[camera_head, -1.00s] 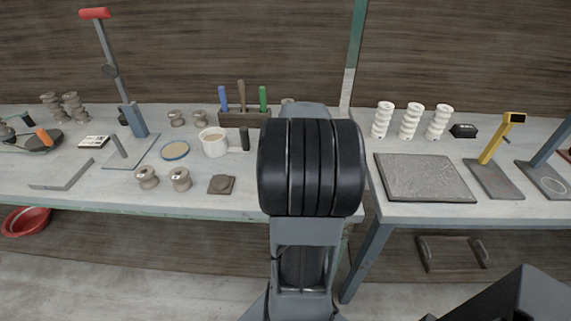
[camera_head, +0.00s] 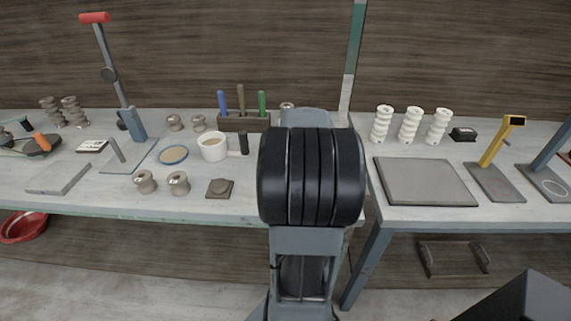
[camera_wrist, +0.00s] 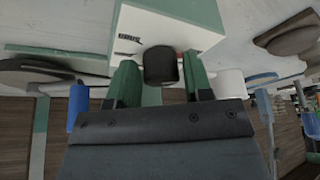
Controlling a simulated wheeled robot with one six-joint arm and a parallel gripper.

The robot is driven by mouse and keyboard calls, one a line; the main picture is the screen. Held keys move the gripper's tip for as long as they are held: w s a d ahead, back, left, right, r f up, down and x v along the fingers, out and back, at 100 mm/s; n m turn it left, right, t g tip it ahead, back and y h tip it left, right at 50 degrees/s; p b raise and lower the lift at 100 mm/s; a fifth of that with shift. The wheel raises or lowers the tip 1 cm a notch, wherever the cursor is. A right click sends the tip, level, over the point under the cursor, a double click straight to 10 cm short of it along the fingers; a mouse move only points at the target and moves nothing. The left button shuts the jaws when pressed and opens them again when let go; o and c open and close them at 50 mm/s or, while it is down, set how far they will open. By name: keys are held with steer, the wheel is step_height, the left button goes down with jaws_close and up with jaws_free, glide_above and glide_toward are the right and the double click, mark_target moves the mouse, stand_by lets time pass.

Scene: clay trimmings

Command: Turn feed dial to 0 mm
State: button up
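In the wrist view a white box with green parts (camera_wrist: 172,28) carries printed dark marks and a short black round knob (camera_wrist: 160,66), which looks like the feed dial. No readable scale shows on it. My gripper (camera_wrist: 160,76) has its two green fingers apart, one on each side of the knob, with what looks like a narrow gap on both sides. I see no clear contact. In the head view my own arm blocks the box, the dial and the gripper.
In the head view a white mug (camera_head: 212,147) and a wooden tool rack (camera_head: 243,122) stand left of my arm. A flat grey slab (camera_head: 424,181) and a yellow-armed stand (camera_head: 496,165) are on the right table. A gap separates the two tables.

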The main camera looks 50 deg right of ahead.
steer(key=p+v, duration=0.1)
steer(key=v, duration=1.2)
steer(key=shift+s+r, duration=0.15)
steer(key=shift+r, duration=0.2)
steer(key=shift+a, duration=0.1)
